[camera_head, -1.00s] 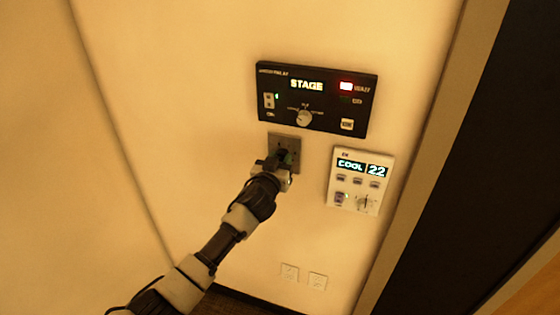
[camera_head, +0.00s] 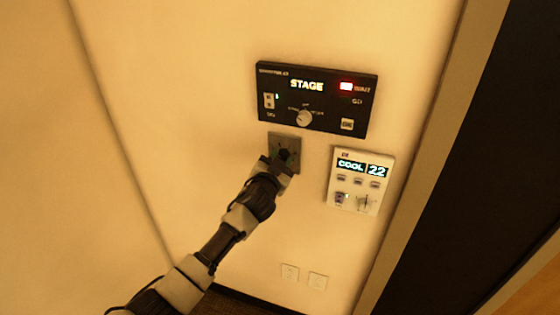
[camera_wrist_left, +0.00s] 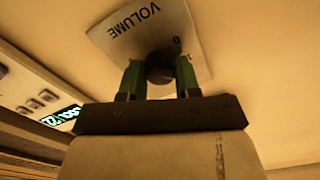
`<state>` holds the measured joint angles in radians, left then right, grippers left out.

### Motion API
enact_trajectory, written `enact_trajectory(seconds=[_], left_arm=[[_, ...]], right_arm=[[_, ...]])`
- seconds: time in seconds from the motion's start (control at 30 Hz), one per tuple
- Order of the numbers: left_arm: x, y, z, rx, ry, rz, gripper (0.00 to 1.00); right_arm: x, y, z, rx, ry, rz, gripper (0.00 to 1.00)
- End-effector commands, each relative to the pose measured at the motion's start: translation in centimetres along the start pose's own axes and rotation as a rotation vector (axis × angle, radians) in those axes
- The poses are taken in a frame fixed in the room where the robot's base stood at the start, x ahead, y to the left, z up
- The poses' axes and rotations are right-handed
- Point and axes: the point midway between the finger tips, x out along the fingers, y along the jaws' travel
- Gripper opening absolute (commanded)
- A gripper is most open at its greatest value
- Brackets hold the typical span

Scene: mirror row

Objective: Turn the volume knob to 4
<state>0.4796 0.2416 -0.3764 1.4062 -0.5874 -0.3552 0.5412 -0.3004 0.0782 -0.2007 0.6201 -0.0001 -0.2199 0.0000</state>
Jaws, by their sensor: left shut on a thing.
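The volume plate (camera_head: 292,140) is a small grey square on the wall, below the black panel. In the left wrist view it shows as a light plate (camera_wrist_left: 140,28) with the word VOLUME and a 0 beside the knob. The dark round volume knob (camera_wrist_left: 160,70) sits between the green fingers of my left gripper (camera_wrist_left: 159,76), which is shut on it. In the head view my left gripper (camera_head: 283,160) covers part of the plate. The knob's pointer and most of the scale cannot be read. My right gripper is not in view.
Above is a black panel (camera_head: 330,90) showing STAGE, with a red lamp and a pale knob (camera_head: 304,118). To the right is a white thermostat (camera_head: 350,182) reading COOL 22. A dark doorway lies at right.

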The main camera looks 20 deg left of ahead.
Motion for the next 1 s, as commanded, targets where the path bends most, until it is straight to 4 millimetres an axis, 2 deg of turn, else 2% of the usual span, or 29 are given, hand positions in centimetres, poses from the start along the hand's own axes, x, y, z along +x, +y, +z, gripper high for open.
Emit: enact_trajectory(seconds=[1.0], left_arm=[[0.0, -0.2, -0.1, 0.97, -0.002, 0.002, 0.09]], right_arm=[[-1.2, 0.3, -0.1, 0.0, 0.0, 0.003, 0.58]])
